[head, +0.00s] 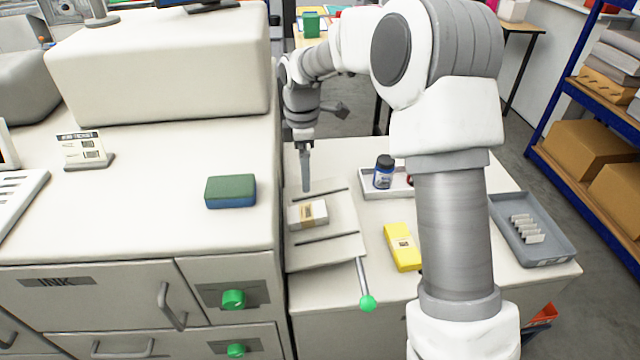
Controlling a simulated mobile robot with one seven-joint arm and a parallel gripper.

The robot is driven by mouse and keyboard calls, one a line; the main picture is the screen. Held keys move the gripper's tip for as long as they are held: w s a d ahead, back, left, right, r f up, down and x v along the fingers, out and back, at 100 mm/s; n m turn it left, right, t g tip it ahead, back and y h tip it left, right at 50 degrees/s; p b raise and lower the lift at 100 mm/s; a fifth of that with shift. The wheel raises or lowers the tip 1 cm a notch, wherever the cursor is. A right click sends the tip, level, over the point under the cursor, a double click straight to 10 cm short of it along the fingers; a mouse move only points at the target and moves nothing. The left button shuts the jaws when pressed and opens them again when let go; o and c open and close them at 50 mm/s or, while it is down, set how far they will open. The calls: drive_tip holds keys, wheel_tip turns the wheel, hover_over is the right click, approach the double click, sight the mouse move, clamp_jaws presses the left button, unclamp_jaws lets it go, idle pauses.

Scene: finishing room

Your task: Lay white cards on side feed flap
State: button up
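A white card stack (295,218) with a tan band around it lies on the side feed flap (330,253), a pale panel beside the machine with dark guide rails on either side of the stack. My gripper (305,188) points down over the far part of the flap, just behind the stack and apart from it in the picture. I see its fingers edge-on, so their gap is hidden. Nothing visible hangs from it.
A yellow pack (402,247) lies right of the flap. A white tray (371,191) holds a dark blue jar (384,172). A grey tray (556,250) with small pale pieces is farther right. A green-knobbed lever (367,302) sticks out in front. A green-blue sponge (230,192) sits on the machine.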

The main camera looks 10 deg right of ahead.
drive_tip(key=s+d+r+m+t, duration=0.1)
drive_tip(key=s+d+r+m, duration=0.25)
drive_tip(key=s+r, duration=0.35)
drive_tip(key=s+d+r+m+t, duration=0.2)
drive_tip(key=s+d+r+m, duration=0.1)
drive_tip(key=s+r+m, duration=0.3)
drive_tip(key=s+d+m+t, duration=0.1)
drive_tip(key=s+m, duration=0.3)
drive_tip(key=s, duration=0.4)
drive_tip(key=s+d+r+m+t, duration=0.1)
drive_tip(key=s+d+m, duration=0.2)
drive_tip(key=s, duration=0.6)
drive_tip(key=shift+s+d+m+t, duration=0.15)
drive_tip(key=shift+d+m+t, duration=0.15)
drive_tip(key=shift+m, duration=0.45)
drive_tip(key=shift+r, duration=0.1)
drive_tip(key=shift+c, duration=0.2)
